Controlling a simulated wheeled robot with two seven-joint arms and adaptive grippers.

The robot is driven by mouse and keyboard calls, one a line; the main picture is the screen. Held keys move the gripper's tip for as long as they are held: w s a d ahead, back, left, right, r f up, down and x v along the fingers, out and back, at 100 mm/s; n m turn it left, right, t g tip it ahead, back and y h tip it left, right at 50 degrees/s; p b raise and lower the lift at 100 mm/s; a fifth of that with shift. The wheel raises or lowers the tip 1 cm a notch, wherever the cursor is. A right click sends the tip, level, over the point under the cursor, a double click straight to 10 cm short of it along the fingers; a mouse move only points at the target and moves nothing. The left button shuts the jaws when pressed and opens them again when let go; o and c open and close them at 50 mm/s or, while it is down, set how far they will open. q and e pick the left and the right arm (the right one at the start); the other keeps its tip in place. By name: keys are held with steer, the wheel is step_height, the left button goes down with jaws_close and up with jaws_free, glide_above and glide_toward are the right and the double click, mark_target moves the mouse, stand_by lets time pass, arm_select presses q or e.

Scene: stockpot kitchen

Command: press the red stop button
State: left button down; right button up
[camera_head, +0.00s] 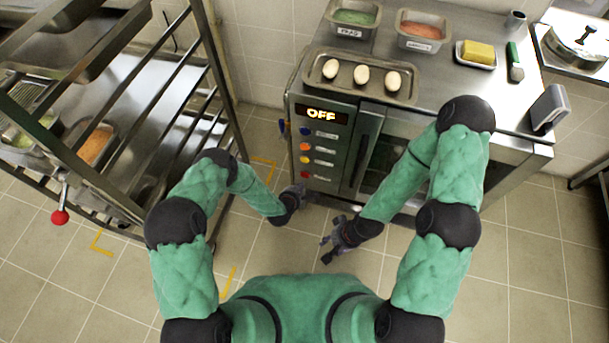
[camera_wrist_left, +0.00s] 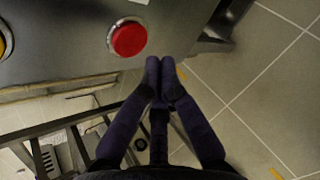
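The red button (camera_head: 305,175) is the lowest of a column of buttons on the oven's dark front panel. In the left wrist view it is a round red cap (camera_wrist_left: 129,38) in a pale ring, up and left of my fingertips. My left gripper (camera_head: 306,192) is near the panel's lower edge, just below the red button in the head view. Its fingertips (camera_wrist_left: 164,64) are together with nothing between them, and appear apart from the button. My right gripper (camera_head: 326,250) is lower, in front of the oven, with spread, empty fingers.
The oven's display (camera_head: 321,115) reads OFF. Blue, orange and yellow buttons (camera_head: 305,159) sit above the red one. The oven door handle (camera_head: 362,158) is to the right. A metal rack (camera_head: 150,95) stands at the left, with a red-knobbed lever (camera_head: 60,217).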

arm_select(q)
steer(key=shift+s+a+p, duration=0.2)
steer(key=shift+s+a, duration=0.1)
steer(key=shift+s, duration=0.55)
steer(key=shift+s+a+p, duration=0.15)
steer(key=shift+s+a, duration=0.1)
steer(key=shift+s, duration=0.6)
steer(key=s+a+r+m+g+p, duration=0.2)
steer(key=s+a+r+m+g, duration=0.2)
steer(key=s+r+m, duration=0.3)
steer(key=s+a+r+m+g+p, duration=0.2)
steer(key=s+a+r+m+g, duration=0.3)
steer(key=s+m, duration=0.9)
step_height(320, 180, up, 4)
steer(key=shift+s+f+m+p, duration=0.2)
steer(key=shift+s+m+p, duration=0.15)
steer(key=shift+s, duration=0.55)
